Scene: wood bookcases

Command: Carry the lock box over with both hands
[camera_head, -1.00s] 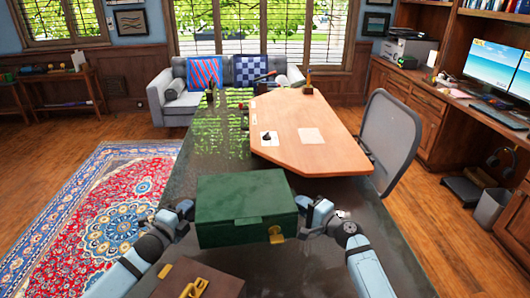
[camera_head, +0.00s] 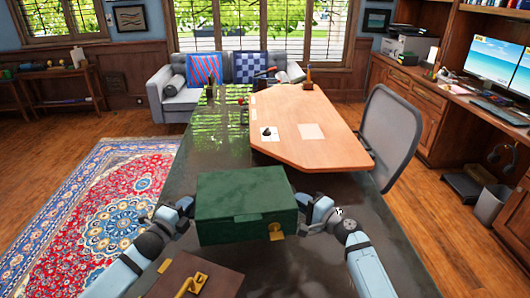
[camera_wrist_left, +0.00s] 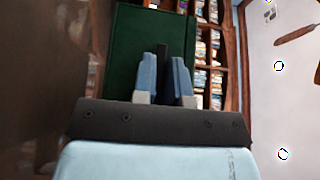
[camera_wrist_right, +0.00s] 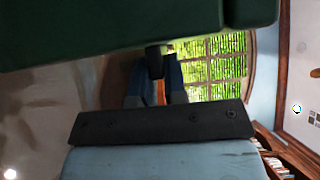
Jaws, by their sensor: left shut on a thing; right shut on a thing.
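I cannot tell whether the box's underside touches the table.
A brown case (camera_head: 215,281) with a brass fitting lies close below the box. A wooden desktop panel (camera_head: 300,125) with small items lies farther along the table. A grey chair (camera_head: 390,138) stands at the right. The patterned rug (camera_head: 95,215) is at the left.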

